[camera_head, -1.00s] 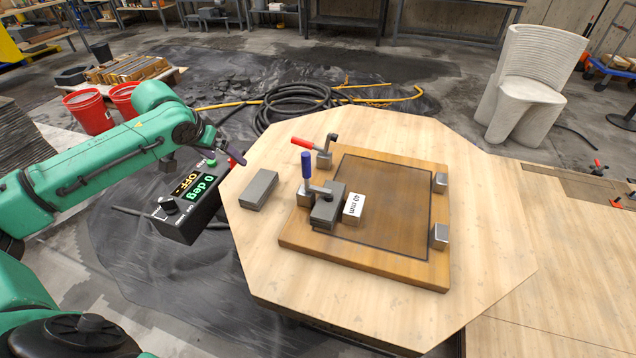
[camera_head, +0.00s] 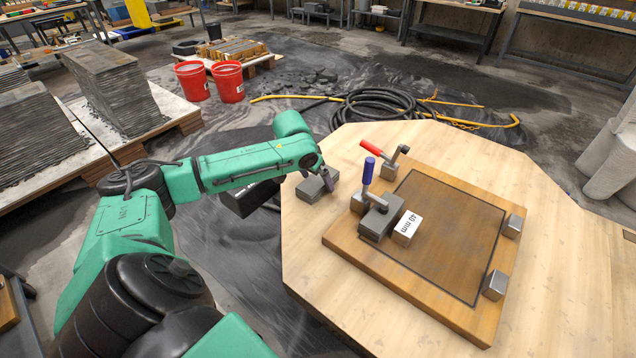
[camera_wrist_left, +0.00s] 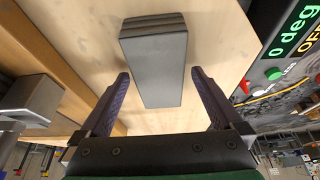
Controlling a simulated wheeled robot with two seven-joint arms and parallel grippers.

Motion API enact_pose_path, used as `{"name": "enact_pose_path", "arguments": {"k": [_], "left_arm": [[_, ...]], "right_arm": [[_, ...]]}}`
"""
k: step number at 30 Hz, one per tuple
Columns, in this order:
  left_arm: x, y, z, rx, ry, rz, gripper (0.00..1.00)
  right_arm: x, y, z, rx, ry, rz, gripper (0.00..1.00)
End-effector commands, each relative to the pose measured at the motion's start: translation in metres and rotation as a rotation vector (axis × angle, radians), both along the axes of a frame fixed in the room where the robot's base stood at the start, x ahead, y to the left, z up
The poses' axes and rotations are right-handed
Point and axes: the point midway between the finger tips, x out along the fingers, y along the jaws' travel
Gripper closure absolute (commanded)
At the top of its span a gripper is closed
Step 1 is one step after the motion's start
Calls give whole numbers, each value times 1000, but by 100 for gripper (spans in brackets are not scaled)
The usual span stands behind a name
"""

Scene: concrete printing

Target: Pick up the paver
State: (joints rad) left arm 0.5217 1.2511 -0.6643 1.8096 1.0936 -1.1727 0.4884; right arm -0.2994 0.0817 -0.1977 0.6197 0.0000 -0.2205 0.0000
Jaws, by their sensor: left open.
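The paver (camera_head: 311,188), a flat grey block, lies on the left part of the wooden table, just outside the wooden fixture board. My left gripper (camera_head: 325,181) is beside and partly over it, hiding some of its right side. In the left wrist view the paver (camera_wrist_left: 153,62) lies between the two dark fingers of my open left gripper (camera_wrist_left: 160,76). There is a gap on both sides, and neither finger visibly touches it. My right gripper is not in view.
The fixture board (camera_head: 345,236) carries a blue-handled clamp (camera_head: 368,172), a red-handled clamp (camera_head: 384,148), a grey block (camera_head: 379,217) and a "40 mm" block (camera_head: 407,228). A dark control box (camera_head: 247,199) sits beside the table under my left arm.

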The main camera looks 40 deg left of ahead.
Motion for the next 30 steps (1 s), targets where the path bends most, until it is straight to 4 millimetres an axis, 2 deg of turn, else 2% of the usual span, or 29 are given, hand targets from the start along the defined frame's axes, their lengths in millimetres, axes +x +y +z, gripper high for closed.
{"name": "enact_pose_path", "arguments": {"k": [5, 6, 8, 12, 14, 25, 30], "left_arm": [[1, 0, -2, 0, -1, 0, 0], [1, 0, -1, 0, -1, 0, 4], [1, 0, -1, 0, -1, 0, 27], [1, 0, -1, 0, -1, 0, 80], [1, 0, -1, 0, -1, 0, 100], [2, 1, 4, 1, -6, 0, 100], [2, 1, 26, 1, -9, 0, 100]], "right_arm": [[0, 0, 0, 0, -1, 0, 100], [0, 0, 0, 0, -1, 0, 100], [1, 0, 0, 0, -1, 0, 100], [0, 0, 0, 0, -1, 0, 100], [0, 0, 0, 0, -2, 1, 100], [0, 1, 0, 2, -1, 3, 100], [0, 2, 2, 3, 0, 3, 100]]}}
